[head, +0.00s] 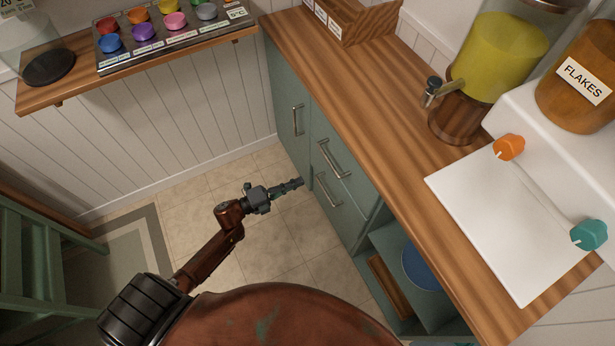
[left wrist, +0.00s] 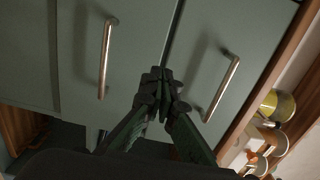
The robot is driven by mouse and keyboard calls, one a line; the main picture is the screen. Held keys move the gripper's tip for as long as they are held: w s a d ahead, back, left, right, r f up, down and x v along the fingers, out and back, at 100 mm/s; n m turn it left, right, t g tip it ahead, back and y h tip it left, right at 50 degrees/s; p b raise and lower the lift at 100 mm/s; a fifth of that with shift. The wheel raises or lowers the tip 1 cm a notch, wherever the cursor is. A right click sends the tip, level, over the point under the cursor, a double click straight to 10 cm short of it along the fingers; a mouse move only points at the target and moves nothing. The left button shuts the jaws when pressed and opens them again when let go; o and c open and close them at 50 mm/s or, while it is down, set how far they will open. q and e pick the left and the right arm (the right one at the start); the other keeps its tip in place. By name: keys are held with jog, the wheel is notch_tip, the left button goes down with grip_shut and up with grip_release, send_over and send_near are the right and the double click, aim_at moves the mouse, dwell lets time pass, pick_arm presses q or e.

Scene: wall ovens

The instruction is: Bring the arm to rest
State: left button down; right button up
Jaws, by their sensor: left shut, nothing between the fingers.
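My left arm reaches in from the bottom left of the head view, low over the tiled floor. Its gripper (head: 290,186) is shut and empty, pointing right towards the green cabinet (head: 345,205). In the left wrist view the gripper fingertips (left wrist: 160,82) meet in front of the cabinet doors, between two metal handles (left wrist: 107,58) and (left wrist: 221,88). I cannot tell whether the fingers touch the cabinet; in the head view they look apart from the handles. My right gripper is not in view.
A wall shelf (head: 75,75) carries a tray of coloured items. A green chair-like frame (head: 30,260) stands at left. Floor around the arm is clear.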

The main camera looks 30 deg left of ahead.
pick_arm(q)
jog(key=shift+v, duration=1.35)
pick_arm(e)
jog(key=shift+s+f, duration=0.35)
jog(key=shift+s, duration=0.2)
